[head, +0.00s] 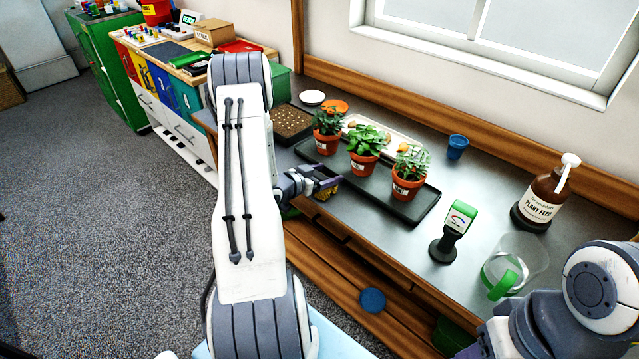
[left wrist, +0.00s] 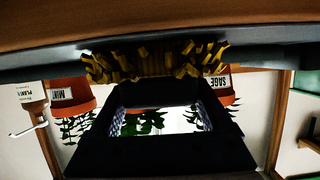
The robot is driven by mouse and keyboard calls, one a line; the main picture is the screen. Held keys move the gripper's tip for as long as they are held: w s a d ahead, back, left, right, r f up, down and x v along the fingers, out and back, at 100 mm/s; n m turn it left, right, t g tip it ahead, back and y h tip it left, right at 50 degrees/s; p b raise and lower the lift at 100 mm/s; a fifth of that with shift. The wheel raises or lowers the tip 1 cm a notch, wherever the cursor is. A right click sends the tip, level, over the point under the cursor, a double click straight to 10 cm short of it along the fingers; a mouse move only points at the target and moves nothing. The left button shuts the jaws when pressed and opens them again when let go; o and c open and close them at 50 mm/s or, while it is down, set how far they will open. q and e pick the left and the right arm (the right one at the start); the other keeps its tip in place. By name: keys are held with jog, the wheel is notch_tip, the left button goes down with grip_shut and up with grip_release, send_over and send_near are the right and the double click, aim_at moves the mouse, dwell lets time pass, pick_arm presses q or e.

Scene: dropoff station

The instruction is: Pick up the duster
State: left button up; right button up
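My left gripper (head: 322,188) is over the front edge of the counter, just in front of the potted plants. A yellow-brown, bristly thing that looks like the duster (left wrist: 155,62) spans the fingertips in the left wrist view. In the head view only a small purple and yellow patch shows at the fingertips. The dark gripper frame (left wrist: 157,155) shows a gap through its middle, but the finger contact is hidden, so I cannot tell whether it holds the duster. My right arm is at the lower right; its gripper is out of view.
Three potted plants (head: 366,153) stand on a dark tray (head: 425,207) behind the gripper. A moisture meter (head: 456,220), a clear green-handled jug (head: 530,262), a plant feed bottle (head: 543,198) and a small blue pot (head: 456,147) stand further right. A blue disc (head: 373,299) is on the lower shelf.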

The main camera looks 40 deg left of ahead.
pick_arm(q)
jog(key=shift+c, duration=0.8)
jog(key=shift+r, duration=0.15)
jog(key=shift+r, duration=0.25)
notch_tip(320, 180, up, 3)
jog(key=shift+r, duration=0.2)
jog(key=s+d+r+p, duration=0.1)
jog(key=d+r+p, duration=0.1)
jog(key=d, duration=0.3)
jog(key=s+d+r+p, duration=0.2)
jog(key=d+r, duration=0.3)
jog(key=d, duration=0.1)
jog(key=shift+s+p, duration=0.3)
jog(key=shift+f, duration=0.1)
